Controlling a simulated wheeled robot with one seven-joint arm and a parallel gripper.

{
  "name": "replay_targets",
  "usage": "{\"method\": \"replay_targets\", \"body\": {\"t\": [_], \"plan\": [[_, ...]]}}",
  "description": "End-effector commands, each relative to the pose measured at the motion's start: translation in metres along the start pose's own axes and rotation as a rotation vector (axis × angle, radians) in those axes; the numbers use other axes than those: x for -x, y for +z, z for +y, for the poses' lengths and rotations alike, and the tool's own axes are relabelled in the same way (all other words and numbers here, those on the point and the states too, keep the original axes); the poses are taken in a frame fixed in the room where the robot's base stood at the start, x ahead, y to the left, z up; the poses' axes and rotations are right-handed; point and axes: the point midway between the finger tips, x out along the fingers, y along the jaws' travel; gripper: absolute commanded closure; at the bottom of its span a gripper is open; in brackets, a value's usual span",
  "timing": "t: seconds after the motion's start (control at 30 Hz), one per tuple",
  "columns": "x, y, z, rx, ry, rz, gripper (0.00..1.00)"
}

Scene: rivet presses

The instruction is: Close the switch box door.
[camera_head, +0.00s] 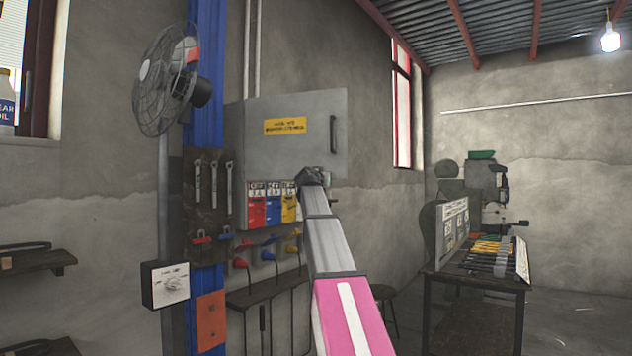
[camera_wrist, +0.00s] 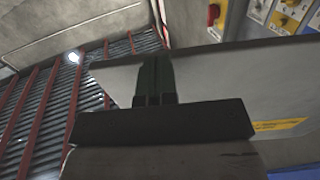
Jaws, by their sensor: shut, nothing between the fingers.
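The switch box (camera_head: 235,127) is a grey cabinet on the wall in the head view. Its grey door (camera_head: 285,150) has a yellow label and a dark handle near the right edge. The door stands ajar, with coloured switches (camera_head: 273,207) showing below its lower edge. My gripper (camera_head: 308,174) is at the lower right part of the door, shut and empty. In the wrist view its dark fingers (camera_wrist: 156,60) overlap the door's outer face (camera_wrist: 215,85) near the lower edge. Whether they touch the door is unclear. Part of the box interior shows beyond that edge.
A fan (camera_head: 165,80) and a blue post (camera_head: 207,60) stand left of the box. A tool board (camera_head: 207,190) hangs beside it. A small shelf (camera_head: 268,290) is below. A workbench (camera_head: 475,282) with tools stands at the right.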

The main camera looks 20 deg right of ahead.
Motion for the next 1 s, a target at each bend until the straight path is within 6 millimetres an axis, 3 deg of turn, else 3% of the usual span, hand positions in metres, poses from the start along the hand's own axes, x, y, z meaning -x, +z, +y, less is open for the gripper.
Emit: {"method": "replay_targets", "body": {"t": [0.03,0.4,1.0], "plan": [[-0.012,-0.001,-0.001,0.001,0.003,-0.001,1.0],[-0.071,-0.001,-0.004,0.0,0.005,-0.001,1.0],[-0.144,-0.001,-0.018,-0.001,-0.119,-0.001,1.0]]}}
